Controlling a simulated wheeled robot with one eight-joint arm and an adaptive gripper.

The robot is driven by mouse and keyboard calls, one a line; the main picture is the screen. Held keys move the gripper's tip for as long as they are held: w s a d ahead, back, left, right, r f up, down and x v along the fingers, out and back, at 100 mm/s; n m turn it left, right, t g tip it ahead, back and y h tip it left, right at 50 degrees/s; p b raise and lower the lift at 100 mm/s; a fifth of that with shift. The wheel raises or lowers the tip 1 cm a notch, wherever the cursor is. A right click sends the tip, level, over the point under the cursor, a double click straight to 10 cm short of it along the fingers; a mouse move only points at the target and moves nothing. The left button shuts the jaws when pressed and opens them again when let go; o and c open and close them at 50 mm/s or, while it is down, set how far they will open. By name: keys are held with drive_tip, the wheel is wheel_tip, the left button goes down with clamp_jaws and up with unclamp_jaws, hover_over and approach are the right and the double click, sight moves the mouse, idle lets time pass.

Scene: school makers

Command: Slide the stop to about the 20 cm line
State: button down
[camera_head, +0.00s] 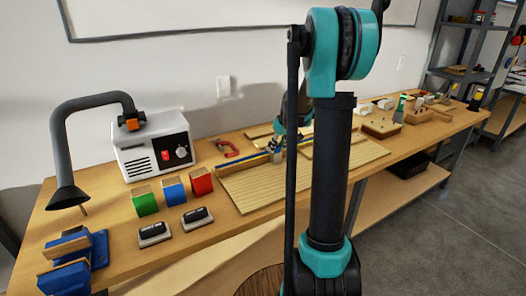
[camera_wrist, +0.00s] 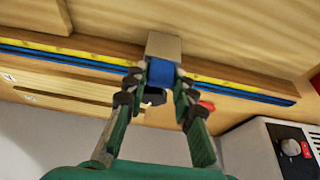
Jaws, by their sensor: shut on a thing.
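The stop (camera_wrist: 163,46) is a pale wooden block with a blue front part. It sits across the long wooden fence (camera_wrist: 250,88), over a yellow scale strip (camera_wrist: 225,84) and a blue rail (camera_wrist: 265,97). My gripper (camera_wrist: 160,80) is shut on the blue part, one finger on each side. The numbers on the scale are too small to read, so I cannot tell which line the stop is at. In the head view my gripper (camera_head: 277,147) is at the fence (camera_head: 243,163), small and partly hidden by my arm.
The fence stands on a slatted wooden board (camera_head: 250,190) on the long workbench (camera_head: 110,210). A red clamp (camera_head: 228,148) lies behind it. A white machine (camera_head: 150,150) with a hose, coloured blocks (camera_head: 174,191) and two black-topped erasers (camera_head: 196,217) stand left.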

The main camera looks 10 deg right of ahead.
drive_tip(key=d, duration=0.2)
drive_tip(key=w+d, duration=0.1)
drive_tip(key=d, duration=0.1)
drive_tip(key=w+d, duration=0.1)
drive_tip(key=d, duration=0.2)
drive_tip(key=shift+w, duration=0.15)
drive_tip(key=c, duration=1.2)
unclamp_jaws()
drive_tip(key=shift+a, duration=0.1)
drive_tip(key=shift+r, duration=0.1)
drive_tip(key=v, duration=1.2)
